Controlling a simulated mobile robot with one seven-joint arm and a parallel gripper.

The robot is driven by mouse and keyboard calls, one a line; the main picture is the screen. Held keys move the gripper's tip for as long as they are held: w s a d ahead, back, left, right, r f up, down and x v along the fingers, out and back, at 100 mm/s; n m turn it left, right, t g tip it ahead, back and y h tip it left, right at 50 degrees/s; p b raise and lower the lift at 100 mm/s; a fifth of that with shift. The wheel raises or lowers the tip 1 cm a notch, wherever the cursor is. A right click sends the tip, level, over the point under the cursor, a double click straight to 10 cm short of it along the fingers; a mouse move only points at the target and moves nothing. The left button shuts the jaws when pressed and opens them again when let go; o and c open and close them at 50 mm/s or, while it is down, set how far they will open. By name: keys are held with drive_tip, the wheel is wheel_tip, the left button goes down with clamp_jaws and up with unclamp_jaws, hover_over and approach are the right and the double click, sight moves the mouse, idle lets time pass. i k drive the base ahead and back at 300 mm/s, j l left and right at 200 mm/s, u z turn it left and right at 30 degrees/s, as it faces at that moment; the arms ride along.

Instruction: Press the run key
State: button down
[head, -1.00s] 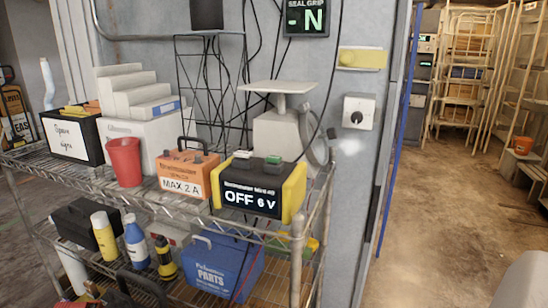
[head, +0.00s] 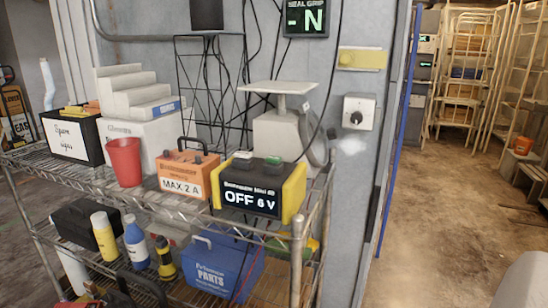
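A black and yellow box (head: 292,190) stands on the top wire shelf, and its front display (head: 250,199) reads "OFF 6 V". On its top are a pale key (head: 243,155) at the left and a green key (head: 273,160) at the right. I cannot read a run label on either key. My gripper is not in view, and nothing touches the box.
An orange case (head: 187,174) marked "MAX 2 A" and a red cup (head: 124,161) stand left of the box. A weighing stand (head: 280,88) is behind it. A rotary switch (head: 358,112) is on the wall.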

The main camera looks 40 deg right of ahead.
sight(272, 160)
drive_tip(key=k+z, duration=0.1)
drive_tip(key=z, duration=1.95)
drive_tip(key=i+j, duration=0.1)
drive_tip(key=j, duration=0.25)
drive_tip(key=i+j, duration=0.1)
drive_tip(key=j, duration=0.25)
drive_tip(key=z, duration=0.05)
